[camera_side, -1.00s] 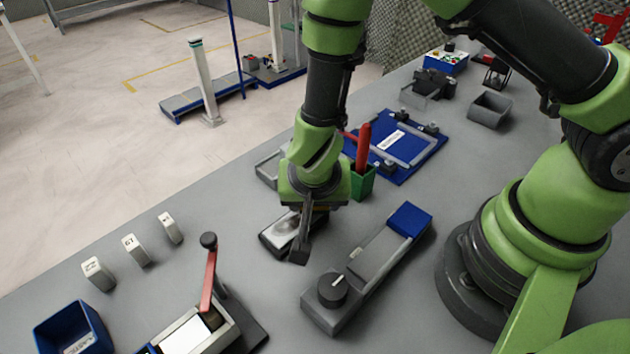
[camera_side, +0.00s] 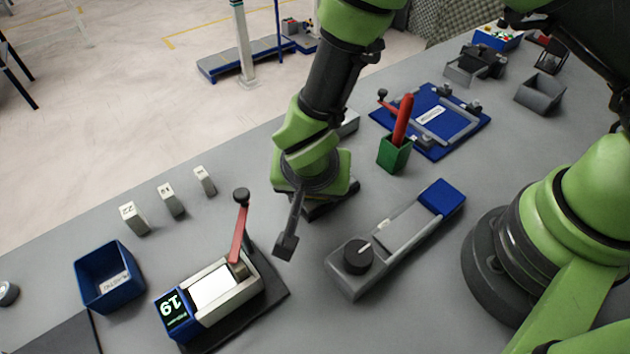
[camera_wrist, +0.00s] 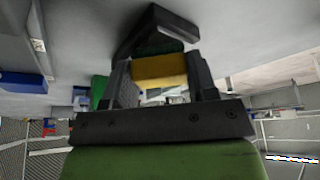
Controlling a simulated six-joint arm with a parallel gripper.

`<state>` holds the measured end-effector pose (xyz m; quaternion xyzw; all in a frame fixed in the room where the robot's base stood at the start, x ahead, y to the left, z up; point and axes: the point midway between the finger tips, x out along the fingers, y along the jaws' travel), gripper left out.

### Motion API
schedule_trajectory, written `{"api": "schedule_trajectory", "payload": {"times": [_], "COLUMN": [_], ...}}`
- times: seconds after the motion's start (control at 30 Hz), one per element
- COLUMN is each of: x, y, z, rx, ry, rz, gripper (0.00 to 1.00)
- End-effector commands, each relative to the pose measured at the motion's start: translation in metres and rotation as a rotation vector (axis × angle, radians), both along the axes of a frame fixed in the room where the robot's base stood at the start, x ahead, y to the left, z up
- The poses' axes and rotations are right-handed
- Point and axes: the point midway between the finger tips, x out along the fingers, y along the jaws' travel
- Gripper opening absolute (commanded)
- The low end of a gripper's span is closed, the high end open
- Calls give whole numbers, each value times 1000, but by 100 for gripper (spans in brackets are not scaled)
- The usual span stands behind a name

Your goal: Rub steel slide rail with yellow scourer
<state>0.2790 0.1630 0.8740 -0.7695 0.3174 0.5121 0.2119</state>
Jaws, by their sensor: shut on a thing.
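My gripper (camera_side: 308,212) is low over the bench in the side view, with one dark finger showing on its near side. In the wrist view my gripper is shut on the yellow scourer (camera_wrist: 160,69), a yellow block with a dark green layer (camera_wrist: 160,48). The side view hides the scourer. I cannot tell whether this base carries the steel slide rail, or whether the scourer touches anything.
A grey device with a black knob (camera_side: 358,256) and blue end is right of my gripper. A red-levered fixture (camera_side: 240,225) is left. Behind stand a green cup (camera_side: 394,155) with a red-handled tool and a blue plate (camera_side: 435,150). A blue bin (camera_side: 108,278) is at left.

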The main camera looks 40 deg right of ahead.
Motion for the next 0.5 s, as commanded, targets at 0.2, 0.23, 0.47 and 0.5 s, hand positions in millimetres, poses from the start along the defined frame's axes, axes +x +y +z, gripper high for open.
{"api": "schedule_trajectory", "payload": {"times": [0.2, 0.23, 0.47, 0.5], "x": [0, 0, -1, -1], "y": [-21, -24, -45, -49], "z": [0, 0, 0, 0], "rx": [-1, -2, -1, -2], "ry": [3, 2, 5, 3], "rz": [-3, -3, -4, -4], "gripper": [31, 31, 31, 31]}}
